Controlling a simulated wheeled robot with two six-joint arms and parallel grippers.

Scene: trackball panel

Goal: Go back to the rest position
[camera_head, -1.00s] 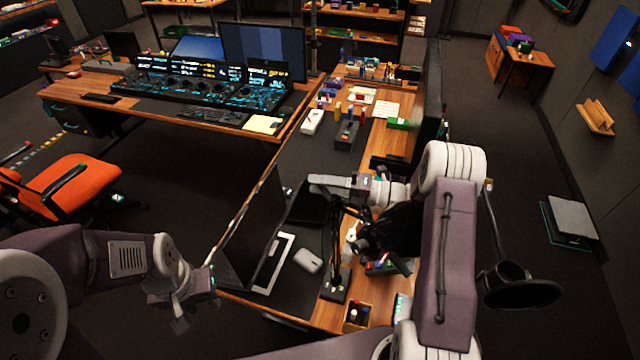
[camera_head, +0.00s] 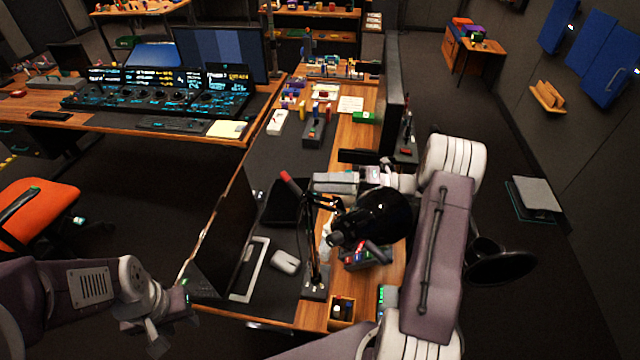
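The trackball panel (camera_head: 157,92), a long dark console with lit screens and round controls, stands on the far-left wooden desk, well away from both grippers. My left gripper (camera_head: 160,328) is at the lower left, over the floor beside the near desk; its fingers are small and dark and I cannot tell whether they are open. My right arm reaches in from the lower right. I see no object held in either gripper.
The near wooden desk (camera_head: 362,128) carries a laptop (camera_head: 222,240), a white mouse (camera_head: 286,261), a small box (camera_head: 341,310) and a monitor (camera_head: 391,105) seen edge-on. An orange chair (camera_head: 35,215) stands at the left.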

